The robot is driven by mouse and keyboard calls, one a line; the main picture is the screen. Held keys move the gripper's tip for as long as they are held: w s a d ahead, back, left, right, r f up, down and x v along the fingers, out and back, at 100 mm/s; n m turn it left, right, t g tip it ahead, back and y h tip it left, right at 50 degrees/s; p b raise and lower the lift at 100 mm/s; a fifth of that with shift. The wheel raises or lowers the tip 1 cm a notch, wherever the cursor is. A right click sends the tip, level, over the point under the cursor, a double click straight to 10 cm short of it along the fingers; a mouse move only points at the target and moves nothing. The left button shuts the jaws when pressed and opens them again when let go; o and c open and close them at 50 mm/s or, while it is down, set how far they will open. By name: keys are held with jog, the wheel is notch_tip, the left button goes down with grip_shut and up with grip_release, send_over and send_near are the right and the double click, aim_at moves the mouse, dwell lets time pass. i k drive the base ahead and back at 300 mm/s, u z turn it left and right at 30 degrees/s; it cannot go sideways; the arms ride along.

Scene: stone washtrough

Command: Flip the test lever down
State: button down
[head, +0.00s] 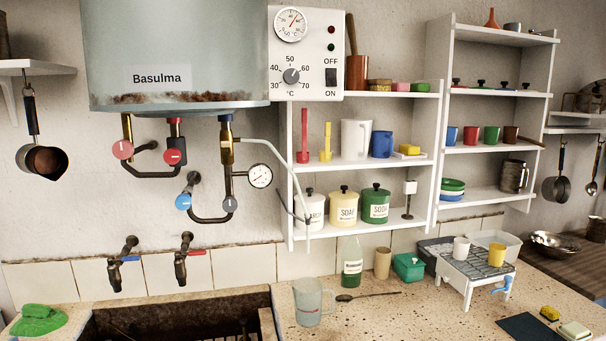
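The boiler tank marked Basulma (170,50) hangs on the wall at upper left in the head view. Below it is a brass valve (226,150) with a blue-topped fitting, and a pale tube (280,155) runs from it to the right and down. I cannot tell for sure which small part is the test lever; it may be on this valve. A round pressure gauge (260,175) sits just right of the valve. My gripper is not in view.
Red knobs (122,149) and a blue knob (183,202) crowd the pipes. A control box (318,55) is beside the tank. The shelf (365,165) stands close on the right. A measuring jug (309,302) is on the counter beside the trough (150,305).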

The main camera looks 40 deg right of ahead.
aim_at(225, 144)
jog(key=z, duration=1.85)
jog(key=k, duration=0.8)
jog(key=u, duration=0.9)
jog(key=i, duration=1)
